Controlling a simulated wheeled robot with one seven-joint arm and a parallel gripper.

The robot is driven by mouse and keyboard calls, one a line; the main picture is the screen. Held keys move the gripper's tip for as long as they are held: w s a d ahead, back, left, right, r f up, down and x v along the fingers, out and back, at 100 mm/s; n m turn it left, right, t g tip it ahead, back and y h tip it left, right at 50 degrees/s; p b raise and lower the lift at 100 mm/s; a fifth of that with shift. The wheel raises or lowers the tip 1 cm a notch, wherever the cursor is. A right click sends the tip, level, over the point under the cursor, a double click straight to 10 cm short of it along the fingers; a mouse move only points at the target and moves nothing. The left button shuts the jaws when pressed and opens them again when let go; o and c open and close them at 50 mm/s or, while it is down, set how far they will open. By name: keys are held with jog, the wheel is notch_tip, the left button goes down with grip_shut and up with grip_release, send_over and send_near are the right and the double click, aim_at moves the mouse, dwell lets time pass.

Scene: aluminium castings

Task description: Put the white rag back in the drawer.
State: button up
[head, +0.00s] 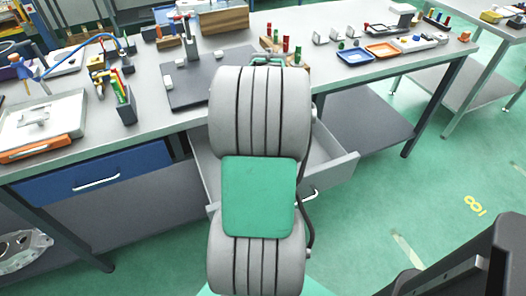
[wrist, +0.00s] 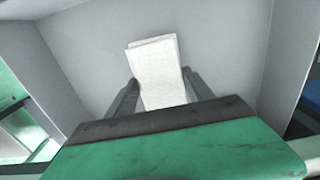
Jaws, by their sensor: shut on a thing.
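In the wrist view, a white rag (wrist: 158,72), folded into a small rectangle, is between the two dark fingers of my gripper (wrist: 162,88). The fingers are shut on it. Grey walls and a grey floor of the open drawer (wrist: 85,45) surround the rag and the fingers. I cannot tell whether the rag touches the drawer floor. In the head view, the grey open drawer (head: 336,158) juts out below the bench, largely behind my arm. My gripper and the rag are hidden behind my arm there.
The grey bench top (head: 180,130) holds a dark mat, tools, blue and orange trays (head: 382,50) and a white scale-like device (head: 42,122). A shut blue drawer (head: 95,178) is at the left. Green floor is free at the right.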

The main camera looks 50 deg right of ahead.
jog(key=shift+w+d+f, duration=0.25)
jog(key=shift+w+f, duration=0.5)
jog(key=shift+f, duration=0.15)
jog(key=shift+w+f, duration=0.15)
jog(key=shift+f, duration=0.75)
jog(key=shift+w+f, duration=0.1)
jog(key=shift+f, duration=0.8)
jog(key=shift+b, duration=0.3)
jog(key=shift+f, duration=0.25)
jog(key=o, duration=1.6)
jog(key=shift+r, duration=0.1)
